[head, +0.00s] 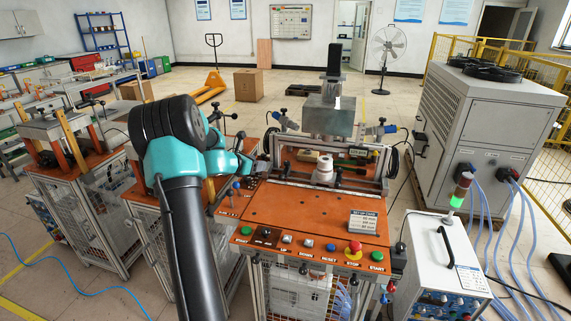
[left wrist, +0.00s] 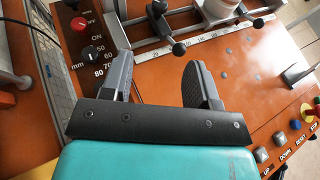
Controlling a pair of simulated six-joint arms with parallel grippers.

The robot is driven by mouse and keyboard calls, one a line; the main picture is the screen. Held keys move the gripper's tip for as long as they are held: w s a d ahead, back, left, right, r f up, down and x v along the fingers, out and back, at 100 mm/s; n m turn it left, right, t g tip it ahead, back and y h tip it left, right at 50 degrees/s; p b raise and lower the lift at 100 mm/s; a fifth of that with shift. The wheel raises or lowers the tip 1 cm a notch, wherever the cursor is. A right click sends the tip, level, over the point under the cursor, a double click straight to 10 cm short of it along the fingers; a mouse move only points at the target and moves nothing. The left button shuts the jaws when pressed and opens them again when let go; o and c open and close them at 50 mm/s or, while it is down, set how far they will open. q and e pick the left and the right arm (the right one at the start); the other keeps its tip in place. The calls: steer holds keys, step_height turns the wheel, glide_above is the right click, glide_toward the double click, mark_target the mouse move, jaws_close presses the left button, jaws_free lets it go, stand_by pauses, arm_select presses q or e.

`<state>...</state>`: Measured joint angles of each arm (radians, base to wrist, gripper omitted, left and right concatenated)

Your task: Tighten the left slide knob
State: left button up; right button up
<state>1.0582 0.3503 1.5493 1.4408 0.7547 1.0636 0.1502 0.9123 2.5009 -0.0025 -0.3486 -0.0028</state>
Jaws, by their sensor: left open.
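In the left wrist view, a black ball-ended knob handle (left wrist: 178,48) sits at the left end of the white scale strip (left wrist: 210,36). I take it as the left slide knob. Another black ball knob (left wrist: 258,22) stands further right along the scale. My left gripper (left wrist: 157,62) is open, its fingers apart, with orange panel showing between them. The handle's near ball lies just beyond the fingertips in the picture, and I see no contact. In the head view, my left arm reaches the left side of the orange machine, and its fingers are mostly hidden. My right gripper is not in view.
The orange machine top (head: 300,215) is mostly bare in front of the scale. A white cylinder (head: 324,170) stands at its middle. Push buttons and a red stop button (head: 354,247) line the front edge. A dial (left wrist: 87,53) lies left of my fingers.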

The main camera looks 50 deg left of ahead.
mark_target(286, 162)
arm_select(q)
steer(key=x, duration=1.7)
steer(key=shift+w+a, duration=0.1)
steer(key=shift+w, duration=0.05)
steer(key=shift+c, duration=0.3)
steer(key=c, duration=0.8)
steer(key=shift+m+h, duration=0.3)
steer(key=m+h, duration=0.3)
steer(key=shift+a+f+h, duration=0.1)
steer(key=shift+a+h, duration=0.05)
steer(key=shift+h, duration=0.15)
steer(key=shift+a+m+g+h, duration=0.1)
steer(key=shift+m+g+h, duration=0.7)
steer(key=shift+m+h, duration=1.05)
steer(key=shift+h, duration=0.35)
